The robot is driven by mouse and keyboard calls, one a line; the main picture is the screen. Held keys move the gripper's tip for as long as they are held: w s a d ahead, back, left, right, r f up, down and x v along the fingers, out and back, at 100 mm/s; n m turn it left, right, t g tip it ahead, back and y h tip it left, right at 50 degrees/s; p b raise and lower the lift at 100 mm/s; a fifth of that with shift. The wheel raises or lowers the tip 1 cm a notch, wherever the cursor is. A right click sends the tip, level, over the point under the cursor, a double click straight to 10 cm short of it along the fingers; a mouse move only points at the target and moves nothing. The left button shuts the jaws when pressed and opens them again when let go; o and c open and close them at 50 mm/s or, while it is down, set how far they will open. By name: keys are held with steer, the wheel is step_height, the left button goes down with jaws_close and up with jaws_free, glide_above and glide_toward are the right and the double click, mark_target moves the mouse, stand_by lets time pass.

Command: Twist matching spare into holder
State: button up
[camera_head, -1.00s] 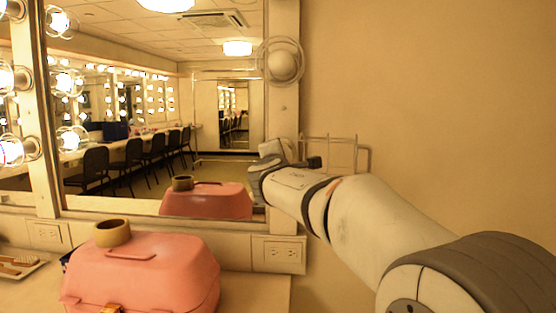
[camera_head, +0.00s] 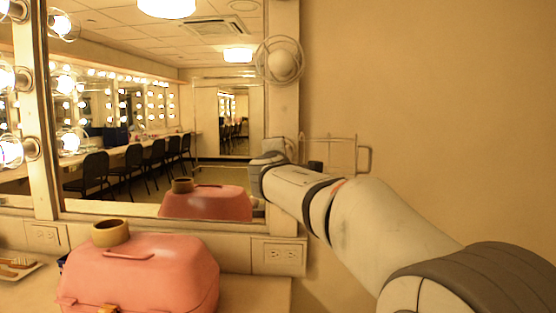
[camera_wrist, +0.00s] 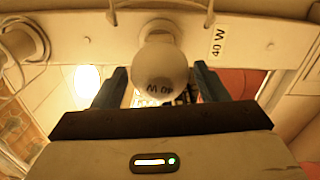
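My gripper (camera_wrist: 160,78) shows in the wrist view with one dark finger on each side of a round white bulb (camera_wrist: 160,72). The bulb carries dark print, upside down, that looks like 40 W. Its neck points at the pale mirror post (camera_wrist: 240,35), where a "40 W" label (camera_wrist: 218,40) sits beside it. The holder behind the neck is mostly hidden, so I cannot tell how deep the bulb sits. In the head view my wrist hides the gripper and bulb in front of the right mirror post (camera_head: 284,118).
A bulb in a wire cage (camera_head: 283,66) sits higher on the post. A wire rack (camera_head: 340,152) is on the wall behind my arm. A pink case (camera_head: 145,275) with a tan ring (camera_head: 110,233) on top stands on the counter. Wall outlets (camera_head: 279,254) are below the mirror.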

steer(key=shift+o, duration=1)
steer(key=s+b, duration=0.1)
steer(key=s, duration=0.6)
steer(key=s+d+f+m+g+h+p, duration=0.2)
steer(key=s+d+f+m+g+p, duration=0.25)
steer(key=d, duration=0.35)
steer(key=s+d+f+m+g+h+p, duration=0.25)
steer(key=s+d+m+p, duration=0.3)
steer(key=d, duration=0.35)
steer(key=s+d+f+m+g+y+p, duration=0.1)
steer(key=s+f+m+g+p, duration=0.3)
steer(key=s, duration=0.7)
steer(key=s+d+f+m+g+y+p, duration=0.1)
steer(key=s+f+m+g+y+p, duration=0.3)
steer(key=s, duration=0.7)
steer(key=shift+f+m+p, duration=0.5)
steer(key=shift+f+p, duration=0.3)
steer(key=shift+p, duration=0.4)
